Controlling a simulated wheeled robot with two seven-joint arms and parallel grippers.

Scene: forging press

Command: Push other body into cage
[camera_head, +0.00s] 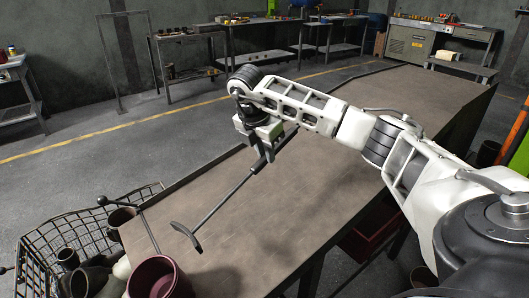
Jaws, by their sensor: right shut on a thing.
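My right gripper (266,140) is over the table and shut on a dark rod-like pushing tool (228,196). The tool slants down to the left and ends in a curved grey head (186,237) low over the tabletop; I cannot tell if it touches. A wire cage (88,203) is at the lower left, beside the table's end. Several cylindrical bodies (68,257) lie in it. A dark red hollow body (158,277) is at the bottom, partly cut off, near the tool head. My left gripper is not in view.
The brown table (330,190) is mostly clear. A red bin (372,232) is under the table. Workbenches (190,62) stand along the back wall, beyond open floor.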

